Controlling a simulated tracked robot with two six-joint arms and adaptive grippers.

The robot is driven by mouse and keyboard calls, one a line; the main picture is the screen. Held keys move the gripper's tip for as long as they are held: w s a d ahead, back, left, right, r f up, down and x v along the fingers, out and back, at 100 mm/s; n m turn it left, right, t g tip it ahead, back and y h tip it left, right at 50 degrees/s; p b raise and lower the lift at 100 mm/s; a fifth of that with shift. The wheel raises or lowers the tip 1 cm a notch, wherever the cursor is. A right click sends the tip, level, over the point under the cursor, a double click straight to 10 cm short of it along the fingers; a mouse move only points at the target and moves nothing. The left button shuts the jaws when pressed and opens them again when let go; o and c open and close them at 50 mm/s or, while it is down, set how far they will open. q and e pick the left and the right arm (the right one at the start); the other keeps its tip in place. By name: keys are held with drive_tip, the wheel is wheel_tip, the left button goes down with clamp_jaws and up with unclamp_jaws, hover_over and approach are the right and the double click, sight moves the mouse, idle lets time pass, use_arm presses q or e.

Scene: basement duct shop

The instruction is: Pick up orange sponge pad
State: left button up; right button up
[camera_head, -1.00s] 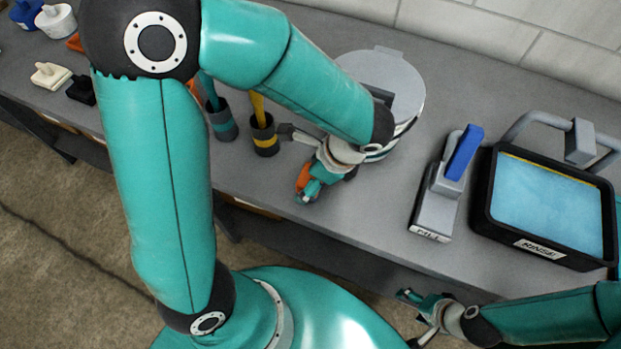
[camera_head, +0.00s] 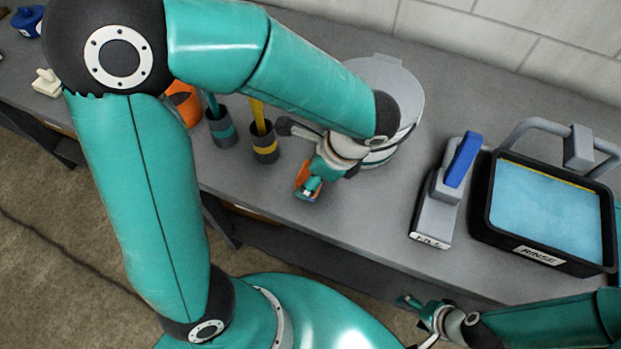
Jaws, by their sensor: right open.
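An orange block-like pad (camera_head: 301,174) shows at my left gripper (camera_head: 309,183), low over the bench near its front edge. It is partly hidden by the gripper's teal finger, and I cannot tell whether the fingers clasp it or it lies beneath them. The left arm comes in from the left and reaches across the bench in front of the grey round lidded container. My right gripper (camera_head: 417,318) is open and empty at the lower right, in front of the bench edge and well away from the pad.
A blue-handled grey tool (camera_head: 439,208) and a black RINSE tub (camera_head: 482,220) stand right. Another orange item (camera_head: 184,105) is half hidden by my arm.

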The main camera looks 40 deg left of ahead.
use_arm(q)
wheel_tip(320, 180, up, 17)
drive_tip(key=shift+f+p, duration=0.2)
drive_tip(key=shift+p, duration=0.2)
drive_tip(key=o, duration=0.5)
drive_tip(key=c, duration=0.3)
drive_tip(key=shift+c, duration=0.2)
